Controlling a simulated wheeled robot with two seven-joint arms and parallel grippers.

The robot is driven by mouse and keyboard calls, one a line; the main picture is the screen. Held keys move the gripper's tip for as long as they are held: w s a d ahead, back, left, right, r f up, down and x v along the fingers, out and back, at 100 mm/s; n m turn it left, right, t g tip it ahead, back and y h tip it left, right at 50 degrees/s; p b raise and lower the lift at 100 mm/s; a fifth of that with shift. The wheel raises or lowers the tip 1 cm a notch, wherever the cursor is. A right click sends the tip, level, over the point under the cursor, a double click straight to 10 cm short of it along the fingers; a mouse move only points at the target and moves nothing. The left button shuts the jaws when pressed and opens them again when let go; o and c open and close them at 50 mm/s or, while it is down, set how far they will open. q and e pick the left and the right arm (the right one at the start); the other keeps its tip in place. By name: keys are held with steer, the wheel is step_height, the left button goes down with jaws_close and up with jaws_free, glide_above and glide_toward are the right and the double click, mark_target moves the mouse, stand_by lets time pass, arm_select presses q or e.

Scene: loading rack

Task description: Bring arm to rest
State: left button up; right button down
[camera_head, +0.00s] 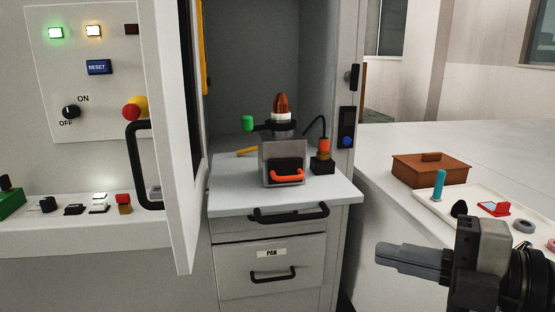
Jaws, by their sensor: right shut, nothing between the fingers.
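My right gripper (385,255) is at the lower right of the head view. Its fingers are together, point left and hold nothing. It is in front of the right-hand counter, apart from the things on it. My left gripper does not show.
An open cabinet door (178,130) with a black handle stands at left centre. A grey fixture (284,155) with an orange handle stands on the pull-out shelf (235,200), above a drawer marked PAN (270,262). A brown box (430,172) and a tray (410,193) of small parts lie at right.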

step_height(320, 180, down, 18)
steer(key=a+f+m+t+h+p, duration=0.1)
steer(key=a+m+t+h+p, duration=0.2)
steer(key=m, duration=1.2)
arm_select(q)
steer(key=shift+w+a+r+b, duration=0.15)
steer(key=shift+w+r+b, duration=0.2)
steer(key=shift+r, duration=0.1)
arm_select(e)
steer(key=s+d+f+m+g+h, duration=0.1)
steer(key=s+d+f+m+h, duration=0.1)
steer(key=s+f+m+h, duration=0.5)
step_height(320, 180, down, 6)
steer(key=m, duration=0.3)
steer(key=shift+s+d+f+m+g, duration=0.15)
steer(key=shift+s+f+m+g, duration=0.05)
steer(key=shift+m+g, duration=0.1)
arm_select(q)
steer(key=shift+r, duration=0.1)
